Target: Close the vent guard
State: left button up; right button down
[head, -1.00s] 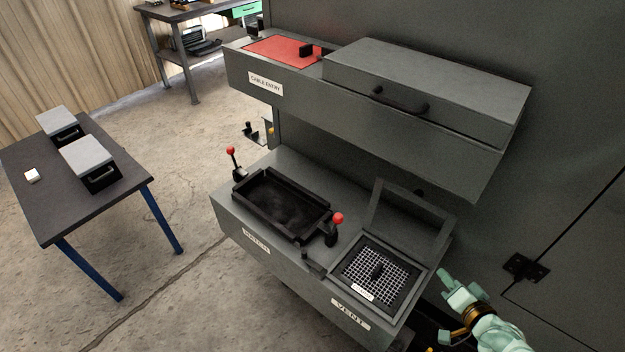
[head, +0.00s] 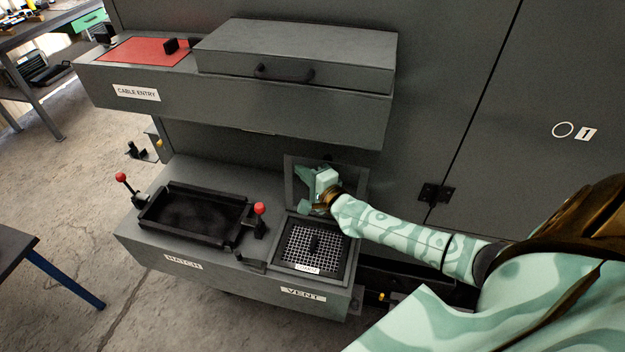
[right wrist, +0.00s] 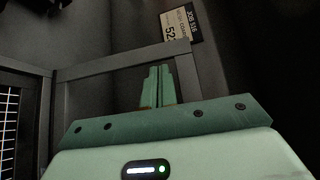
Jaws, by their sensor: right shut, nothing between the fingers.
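My right gripper (head: 308,188) is shut and empty, in front of the raised guard and above the vent's back edge. In the right wrist view the shut fingers (right wrist: 158,88) point into the area framed by the guard (right wrist: 120,64); whether they touch it I cannot tell. My left gripper is not in view.
A black tray (head: 148,218) with red-knobbed clamps (head: 260,209) stands left of the vent. A grey shelf (head: 240,105) with a closed lid and a red panel (head: 145,51) overhangs behind. A dark hinge (head: 434,194) sits on the wall at the right.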

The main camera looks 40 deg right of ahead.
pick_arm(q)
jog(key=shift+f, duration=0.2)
pick_arm(e)
jog(key=shift+w+f, duration=0.1)
jog(key=shift+w, duration=0.65)
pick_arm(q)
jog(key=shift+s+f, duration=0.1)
pick_arm(e)
jog(key=shift+s+a, duration=0.1)
